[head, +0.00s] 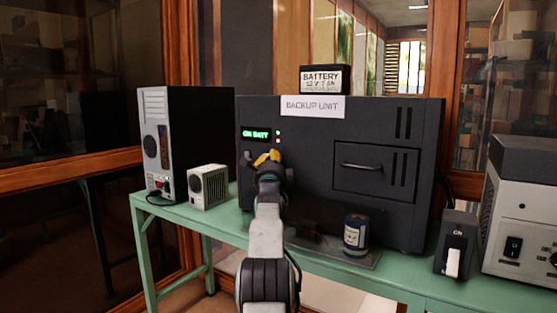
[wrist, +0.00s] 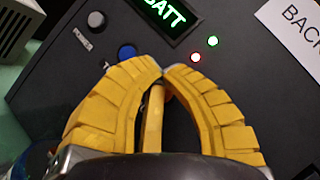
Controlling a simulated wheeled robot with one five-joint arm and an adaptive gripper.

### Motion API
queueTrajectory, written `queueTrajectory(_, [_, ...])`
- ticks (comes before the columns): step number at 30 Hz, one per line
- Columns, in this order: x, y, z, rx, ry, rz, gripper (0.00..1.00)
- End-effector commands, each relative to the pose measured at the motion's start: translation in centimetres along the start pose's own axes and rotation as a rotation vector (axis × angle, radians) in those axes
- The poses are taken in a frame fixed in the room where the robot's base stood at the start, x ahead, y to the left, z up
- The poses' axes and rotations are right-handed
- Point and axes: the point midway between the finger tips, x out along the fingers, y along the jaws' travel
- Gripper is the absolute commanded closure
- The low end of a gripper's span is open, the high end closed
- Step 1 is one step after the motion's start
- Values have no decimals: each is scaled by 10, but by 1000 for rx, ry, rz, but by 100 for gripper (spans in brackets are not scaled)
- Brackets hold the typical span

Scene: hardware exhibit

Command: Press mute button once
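The black backup unit (head: 375,125) stands on a green bench, its lit display (head: 257,134) reading "ON BATT". The wrist view shows a round blue button (wrist: 127,52) and a round grey button or knob (wrist: 96,20) on its front panel. No mute label is legible. A bit of orange shows between my fingers, too hidden to identify. My gripper (head: 267,157) is in front of the panel below the display and covers part of it. In the wrist view its yellow fingers (wrist: 162,68) have their tips together, with nothing held. I cannot tell whether they touch the panel.
Green and red lights (wrist: 213,41) glow beside the display. A blue can (head: 356,235) stands below the unit's front. A small white box (head: 208,187) and a computer tower (head: 155,140) are at left. A switch box (head: 455,243) and a grey device (head: 520,215) are at right.

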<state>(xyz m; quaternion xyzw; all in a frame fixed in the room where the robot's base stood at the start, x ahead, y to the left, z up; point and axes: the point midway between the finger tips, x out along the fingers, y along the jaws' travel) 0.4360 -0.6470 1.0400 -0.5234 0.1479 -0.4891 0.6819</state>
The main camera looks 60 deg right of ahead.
Motion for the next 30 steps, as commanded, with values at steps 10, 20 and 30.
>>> queueTrajectory(10, [6,-1,-4,0,4,-2,100])
queueTrajectory(20, [6,0,-4,0,4,-2,100])
queueTrajectory(30, [7,0,-5,0,5,-2,100])
